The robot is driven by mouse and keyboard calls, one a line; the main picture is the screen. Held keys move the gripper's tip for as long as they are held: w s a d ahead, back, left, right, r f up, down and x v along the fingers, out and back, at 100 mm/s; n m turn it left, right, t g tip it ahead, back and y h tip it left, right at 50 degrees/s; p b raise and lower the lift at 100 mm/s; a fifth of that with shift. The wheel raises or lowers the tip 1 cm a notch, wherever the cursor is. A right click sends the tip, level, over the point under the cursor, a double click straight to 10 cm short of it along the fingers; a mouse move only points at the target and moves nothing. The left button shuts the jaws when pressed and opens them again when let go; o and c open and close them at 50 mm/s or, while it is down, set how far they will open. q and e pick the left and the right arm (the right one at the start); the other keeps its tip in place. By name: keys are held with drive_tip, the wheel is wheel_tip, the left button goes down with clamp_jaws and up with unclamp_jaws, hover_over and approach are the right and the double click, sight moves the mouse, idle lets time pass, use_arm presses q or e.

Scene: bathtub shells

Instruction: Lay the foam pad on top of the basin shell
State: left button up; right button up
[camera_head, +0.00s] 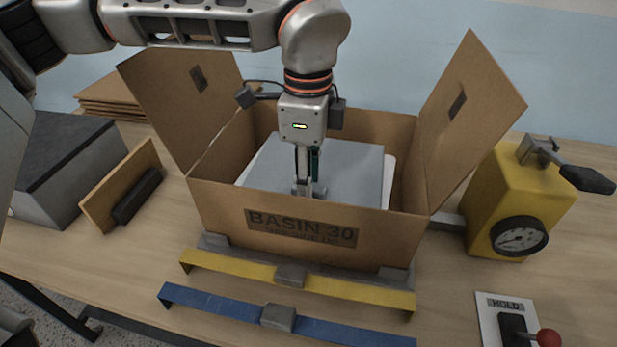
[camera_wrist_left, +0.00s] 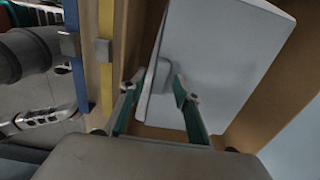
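The grey foam pad (camera_head: 350,165) lies flat inside the open cardboard box (camera_head: 215,210). In the left wrist view it is a pale grey sheet (camera_wrist_left: 230,50). The white rim of the basin shell (camera_head: 389,182) shows at the pad's right edge; the pad hides most of it. My left gripper (camera_head: 308,188) points down into the box at the pad's front part. In the left wrist view its two fingertips (camera_wrist_left: 160,80) stand apart, on either side of a small grey tab (camera_wrist_left: 159,74) on the pad. Firm contact with the tab is not clear. My right gripper is not seen.
The box's side flaps (camera_head: 475,115) stand up left and right. A yellow block with a gauge (camera_head: 510,205) stands to the right. Yellow (camera_head: 235,268) and blue (camera_head: 225,307) straps lie in front. A grey box (camera_head: 65,160) and a brown board (camera_head: 110,195) stand left.

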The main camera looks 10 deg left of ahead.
use_arm(q)
wheel_tip(320, 180, up, 13)
idle(0.4)
drive_tip(key=shift+s, duration=0.1)
